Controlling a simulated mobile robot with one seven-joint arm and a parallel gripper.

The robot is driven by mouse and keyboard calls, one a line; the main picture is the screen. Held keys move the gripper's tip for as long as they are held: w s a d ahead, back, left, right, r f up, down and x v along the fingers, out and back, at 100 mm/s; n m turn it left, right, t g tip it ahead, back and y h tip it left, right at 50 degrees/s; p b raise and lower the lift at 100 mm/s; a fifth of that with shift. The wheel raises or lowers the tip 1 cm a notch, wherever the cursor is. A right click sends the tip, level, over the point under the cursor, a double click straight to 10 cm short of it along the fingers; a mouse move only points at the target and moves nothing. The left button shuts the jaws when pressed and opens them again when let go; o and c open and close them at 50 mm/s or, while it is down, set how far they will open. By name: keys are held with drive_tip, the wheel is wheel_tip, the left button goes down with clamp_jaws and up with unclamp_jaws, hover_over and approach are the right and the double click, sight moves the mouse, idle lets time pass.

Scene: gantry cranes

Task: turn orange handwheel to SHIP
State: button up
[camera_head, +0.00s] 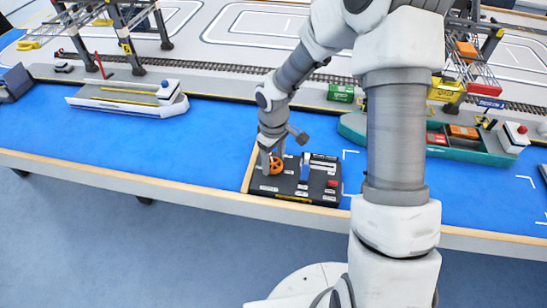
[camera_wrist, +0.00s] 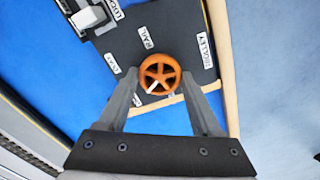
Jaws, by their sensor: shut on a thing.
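The orange handwheel (camera_wrist: 160,70) sits on a black control panel (camera_wrist: 185,22), with a white pointer mark (camera_wrist: 153,87) toward its lower left in the wrist view. My gripper (camera_wrist: 159,76) has a finger on each side of the wheel and is shut on it. In the head view the handwheel (camera_head: 277,165) shows beside my gripper (camera_head: 270,170) at the panel's left. Labels stand around the wheel: RAIL (camera_wrist: 147,38), a small one at left (camera_wrist: 112,63) and one partly behind the left finger (camera_wrist: 137,100). I cannot read SHIP on any.
A wooden edge (camera_head: 215,205) runs along the front. A white ship (camera_head: 130,97) and a green ship (camera_head: 475,145) lie on the blue surface behind.

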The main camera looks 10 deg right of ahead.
sight(273, 163)
drive_tip(key=shift+w+r, duration=0.1)
idle(0.4)
drive_tip(key=o, duration=1.4)
drive_tip(key=shift+c, duration=0.2)
wheel_tip(273, 163, up, 17)
drive_tip(key=p, duration=0.3)
drive_tip(key=shift+r, duration=0.15)
